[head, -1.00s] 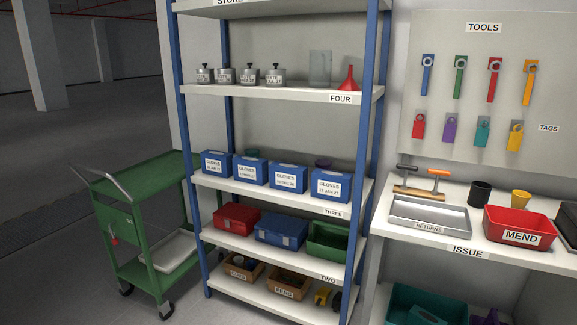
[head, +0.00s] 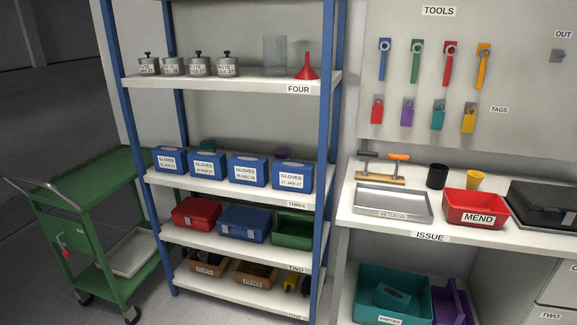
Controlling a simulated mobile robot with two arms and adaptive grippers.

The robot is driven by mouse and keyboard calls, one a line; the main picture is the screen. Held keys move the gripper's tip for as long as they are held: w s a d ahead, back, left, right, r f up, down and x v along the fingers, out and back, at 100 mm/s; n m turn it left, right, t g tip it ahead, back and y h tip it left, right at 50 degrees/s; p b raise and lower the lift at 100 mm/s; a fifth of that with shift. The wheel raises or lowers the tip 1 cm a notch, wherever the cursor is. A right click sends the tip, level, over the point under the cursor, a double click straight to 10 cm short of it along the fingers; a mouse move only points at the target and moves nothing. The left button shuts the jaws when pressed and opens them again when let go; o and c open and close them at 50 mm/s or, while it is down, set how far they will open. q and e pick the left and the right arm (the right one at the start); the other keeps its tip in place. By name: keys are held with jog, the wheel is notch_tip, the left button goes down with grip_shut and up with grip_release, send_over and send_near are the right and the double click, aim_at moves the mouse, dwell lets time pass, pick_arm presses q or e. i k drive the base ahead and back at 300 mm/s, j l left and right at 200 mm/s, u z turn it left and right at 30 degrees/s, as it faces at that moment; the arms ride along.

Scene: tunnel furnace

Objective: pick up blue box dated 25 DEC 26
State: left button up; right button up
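Several blue boxes with white GLOVES labels stand in a row on the shelf marked THREE (head: 230,190). The third from the left (head: 248,170) has a small date that seems to read 25 DEC 26, though the print is blurred. The rightmost blue box (head: 292,177) seems to read 17 JAN 27. The two to the left, the leftmost (head: 170,158) and the second (head: 207,165), have dates too small to read surely. The boxes stand close beside each other. Neither of my grippers is in view.
Blue posts (head: 323,150) frame the rack at both sides. Shelf FOUR (head: 230,86) above holds weights and a red funnel. Below are a red case (head: 196,213), a blue case and a green bin. A green cart (head: 95,200) stands left, the ISSUE bench (head: 480,237) right.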

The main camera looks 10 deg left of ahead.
aim_at(243, 169)
jog(key=i+j+z, duration=0.15)
jog(key=j, duration=0.25)
jog(key=i+j+z, duration=0.1)
jog(key=j, duration=0.3)
jog(key=i+j+z, duration=0.15)
jog(key=j, duration=0.25)
jog(key=i+j+z, duration=0.1)
jog(key=i+j, duration=0.15)
jog(key=j, duration=0.2)
jog(key=i+j+z, duration=0.15)
jog(key=j, duration=0.3)
jog(key=j+z, duration=0.1)
jog(key=j, duration=0.35)
